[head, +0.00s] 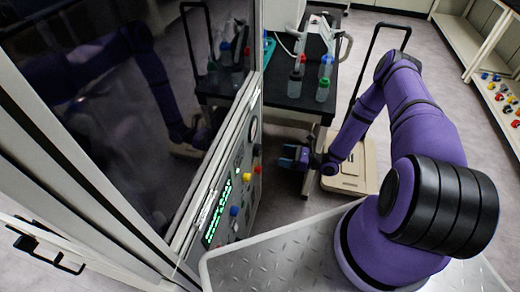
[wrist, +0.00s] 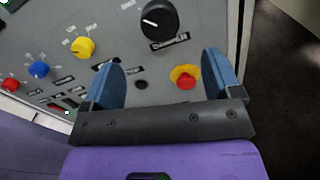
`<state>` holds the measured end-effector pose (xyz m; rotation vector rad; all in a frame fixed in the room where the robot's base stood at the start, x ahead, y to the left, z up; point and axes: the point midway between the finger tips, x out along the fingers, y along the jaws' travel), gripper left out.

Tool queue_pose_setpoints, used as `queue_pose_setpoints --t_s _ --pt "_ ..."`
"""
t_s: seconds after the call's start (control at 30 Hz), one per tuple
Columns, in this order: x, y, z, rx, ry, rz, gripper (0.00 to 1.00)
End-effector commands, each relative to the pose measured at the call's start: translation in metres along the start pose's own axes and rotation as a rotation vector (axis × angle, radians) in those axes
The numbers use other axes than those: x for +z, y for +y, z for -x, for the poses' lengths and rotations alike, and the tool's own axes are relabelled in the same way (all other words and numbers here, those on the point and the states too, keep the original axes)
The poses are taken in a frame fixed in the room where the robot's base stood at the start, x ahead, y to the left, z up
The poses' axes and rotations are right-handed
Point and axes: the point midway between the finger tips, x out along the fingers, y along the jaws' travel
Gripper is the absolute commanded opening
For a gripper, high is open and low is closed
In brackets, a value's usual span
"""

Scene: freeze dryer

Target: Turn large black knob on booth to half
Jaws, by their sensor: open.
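The large black knob (wrist: 159,20) is on the grey control panel of the booth, at the top middle of the wrist view. It carries a white pointer line and a dark label below it. My gripper (wrist: 166,72) is open and empty, with its two blue fingers pointing toward the panel below the knob. The knob is ahead of the fingers, apart from them and not between them. In the head view my gripper (head: 294,157) is to the right of the booth's control panel (head: 232,190), with a gap between. The black knob is hard to make out there.
A red button on a yellow base (wrist: 186,77) is beside the right finger. Yellow (wrist: 83,47), blue (wrist: 38,69) and red (wrist: 10,85) knobs run to the left. A black table with bottles (head: 297,88) and a flat cart (head: 352,172) stand beyond my arm.

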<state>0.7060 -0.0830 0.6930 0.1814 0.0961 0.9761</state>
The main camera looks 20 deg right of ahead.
Motion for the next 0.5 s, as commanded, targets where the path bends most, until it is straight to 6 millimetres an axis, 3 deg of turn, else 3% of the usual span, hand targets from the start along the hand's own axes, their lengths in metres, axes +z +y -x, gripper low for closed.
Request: queue_pose_setpoints --t_s 0.5 --pt "0.001 0.001 -0.081 0.005 0.0 0.001 0.84"
